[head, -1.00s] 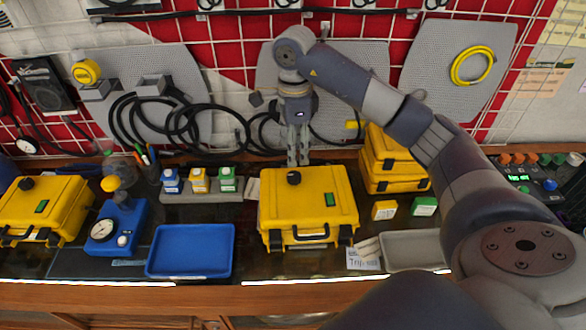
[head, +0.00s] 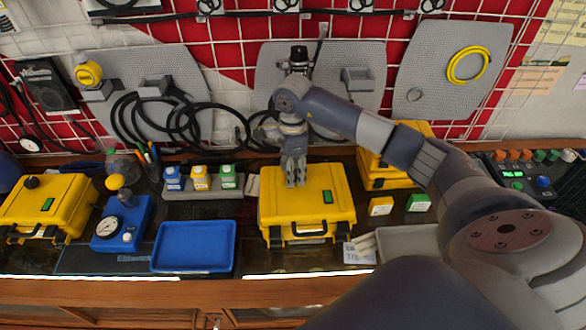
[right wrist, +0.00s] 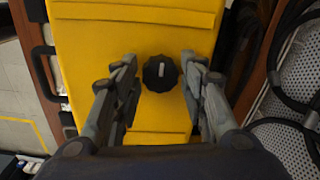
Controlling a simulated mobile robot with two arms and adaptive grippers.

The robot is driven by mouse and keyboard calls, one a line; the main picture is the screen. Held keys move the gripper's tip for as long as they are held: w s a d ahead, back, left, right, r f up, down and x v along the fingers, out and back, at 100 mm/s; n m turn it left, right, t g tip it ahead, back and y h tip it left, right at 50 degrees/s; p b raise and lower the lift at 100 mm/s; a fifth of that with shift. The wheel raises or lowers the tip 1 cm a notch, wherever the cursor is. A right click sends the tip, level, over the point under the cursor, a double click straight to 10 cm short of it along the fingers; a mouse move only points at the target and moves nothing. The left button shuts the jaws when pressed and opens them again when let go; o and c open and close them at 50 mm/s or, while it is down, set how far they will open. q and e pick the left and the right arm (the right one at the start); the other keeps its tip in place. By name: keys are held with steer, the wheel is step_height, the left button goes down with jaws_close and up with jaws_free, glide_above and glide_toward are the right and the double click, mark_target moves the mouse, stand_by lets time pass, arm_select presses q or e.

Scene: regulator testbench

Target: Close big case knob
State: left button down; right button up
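My left gripper is not in view.
Left of the case are a blue tray (head: 194,247), a blue gauge box (head: 122,224) and another yellow case (head: 45,207). Stacked yellow cases (head: 385,178) stand at right rear. A grey tray (head: 405,243) lies right.

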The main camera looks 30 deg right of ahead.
steer(key=c, duration=0.5)
steer(key=shift+f+m+b, duration=0.1)
steer(key=shift+m+b, duration=1.05)
steer(key=shift+m, duration=0.35)
steer(key=m+b, duration=0.2)
steer(key=m, duration=0.2)
steer(key=shift+m, duration=0.3)
steer(key=m+b, duration=0.2)
steer(key=m, duration=0.3)
steer(key=shift+w, duration=0.1)
steer(key=m, duration=0.5)
steer(key=shift+g+b, duration=0.3)
steer(key=shift+m, duration=0.3)
